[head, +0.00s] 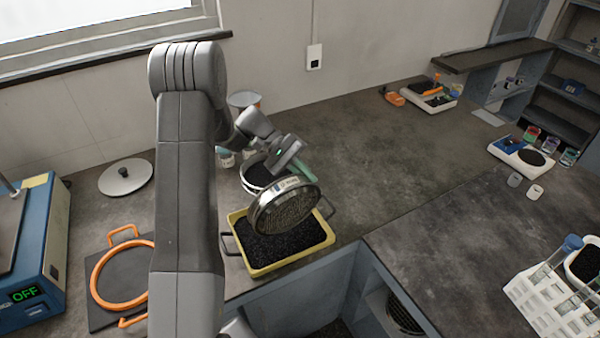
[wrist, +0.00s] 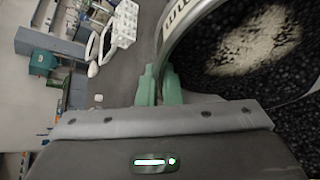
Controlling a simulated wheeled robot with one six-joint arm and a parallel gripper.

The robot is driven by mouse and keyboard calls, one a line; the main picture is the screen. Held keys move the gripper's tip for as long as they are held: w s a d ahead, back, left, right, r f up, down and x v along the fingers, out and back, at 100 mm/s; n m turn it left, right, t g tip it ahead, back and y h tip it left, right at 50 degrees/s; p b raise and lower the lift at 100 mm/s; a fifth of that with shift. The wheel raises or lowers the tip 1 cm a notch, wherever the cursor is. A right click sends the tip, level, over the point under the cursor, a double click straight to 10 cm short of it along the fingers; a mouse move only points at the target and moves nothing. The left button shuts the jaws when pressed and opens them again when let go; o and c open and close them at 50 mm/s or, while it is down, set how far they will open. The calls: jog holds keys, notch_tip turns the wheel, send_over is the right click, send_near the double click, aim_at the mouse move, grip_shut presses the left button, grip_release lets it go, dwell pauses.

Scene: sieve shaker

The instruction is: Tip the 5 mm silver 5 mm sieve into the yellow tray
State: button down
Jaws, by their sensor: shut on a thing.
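My gripper (head: 298,180), with green fingers, is shut on the rim of the silver sieve (head: 262,216). The sieve is tilted steeply on its side above the yellow tray (head: 274,268), with its mesh side towards the head camera. The tray holds a layer of black grains. In the wrist view the green fingers (wrist: 158,86) close on the rim of the sieve (wrist: 180,28), which shows lettering. Black grains and a pale patch show beyond the rim; I cannot tell whether the patch is bare mesh.
Another silver pan with dark contents (head: 260,174) stands behind the tray. An orange clamp ring (head: 93,277) lies on a dark plate at left, near a round lid (head: 125,177) and a blue machine (head: 48,245) reading OFF.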

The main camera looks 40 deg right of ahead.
aim_at(312, 184)
jog(key=shift+s+a+t, duration=0.15)
jog(key=shift+s+t, duration=0.25)
jog(key=shift+s, duration=0.2)
jog(key=shift+s+f+t+b, duration=0.15)
jog(key=shift+s+t+b, duration=0.25)
jog(key=shift+b, duration=0.2)
jog(key=s+t+b, duration=0.1)
jog(key=s+b, duration=0.1)
jog(key=s+f+t+b, duration=0.1)
jog(key=shift+s+a+m+t, duration=0.2)
jog(key=shift+a+m+t, duration=0.1)
jog(key=shift+a+m, duration=0.1)
jog(key=shift+s+a+t+b, duration=0.1)
jog(key=shift+s+t+b, duration=0.4)
jog(key=shift+s, duration=0.2)
